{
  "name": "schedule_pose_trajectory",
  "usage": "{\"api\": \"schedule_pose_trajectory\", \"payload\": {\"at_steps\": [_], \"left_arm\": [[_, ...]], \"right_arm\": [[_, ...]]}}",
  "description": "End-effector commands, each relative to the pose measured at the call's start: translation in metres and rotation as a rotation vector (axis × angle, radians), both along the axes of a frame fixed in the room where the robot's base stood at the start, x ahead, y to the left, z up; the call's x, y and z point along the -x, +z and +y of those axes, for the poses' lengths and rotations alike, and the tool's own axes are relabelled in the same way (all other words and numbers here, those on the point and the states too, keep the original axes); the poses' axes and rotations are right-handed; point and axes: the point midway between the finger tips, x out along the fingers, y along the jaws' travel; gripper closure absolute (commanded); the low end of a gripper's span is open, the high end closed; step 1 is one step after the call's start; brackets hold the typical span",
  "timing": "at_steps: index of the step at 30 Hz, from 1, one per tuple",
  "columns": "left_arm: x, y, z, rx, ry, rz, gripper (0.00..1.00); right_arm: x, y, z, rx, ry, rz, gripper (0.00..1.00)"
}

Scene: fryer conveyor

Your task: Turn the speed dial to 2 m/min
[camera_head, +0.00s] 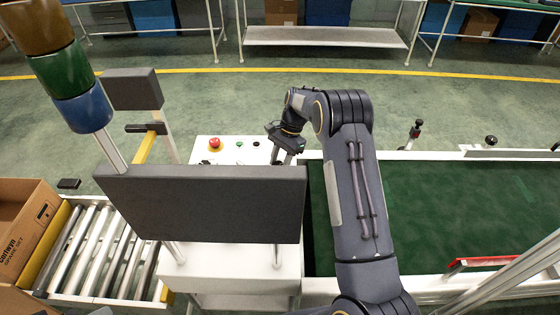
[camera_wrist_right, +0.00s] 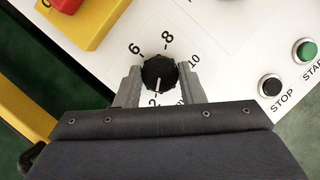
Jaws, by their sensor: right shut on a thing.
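The speed dial (camera_wrist_right: 160,72) is a round black knob with a white pointer line, on the white control panel (camera_wrist_right: 225,60). Its pointer aims down the wrist picture, close to the printed 2, which is partly covered by my gripper. The 6, 8 and 10 show around the knob; other marks are hidden. My right gripper (camera_wrist_right: 160,82) has one finger on each side of the knob and is shut on it. In the head view my right gripper (camera_head: 287,145) is at the panel's right end and the dial cannot be made out. My left gripper is not in view.
A black STOP button (camera_wrist_right: 271,87) and a green START button (camera_wrist_right: 305,50) sit right of the dial. A red emergency button (camera_head: 214,143) is on a yellow base. A dark screen (camera_head: 205,203) stands in front of the panel; a green belt (camera_head: 440,205) runs right.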

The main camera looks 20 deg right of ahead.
Motion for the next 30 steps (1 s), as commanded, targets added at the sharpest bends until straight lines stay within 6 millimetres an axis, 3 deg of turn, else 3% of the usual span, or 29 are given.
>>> {"api": "schedule_pose_trajectory", "payload": {"at_steps": [3,4,9,20,30], "left_arm": [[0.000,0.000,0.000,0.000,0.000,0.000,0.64],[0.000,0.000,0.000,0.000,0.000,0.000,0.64],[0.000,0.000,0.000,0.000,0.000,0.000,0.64],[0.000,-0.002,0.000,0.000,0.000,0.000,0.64],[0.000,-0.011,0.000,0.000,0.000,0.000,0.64]], "right_arm": [[0.000,0.000,0.001,-0.002,0.001,-0.001,0.87],[0.000,0.000,0.001,-0.002,0.001,-0.001,0.63],[0.000,0.000,0.000,0.000,0.001,-0.001,0.43],[-0.002,0.006,-0.003,0.001,-0.002,-0.004,0.43],[-0.009,0.056,-0.022,0.000,-0.001,-0.005,0.43]]}}
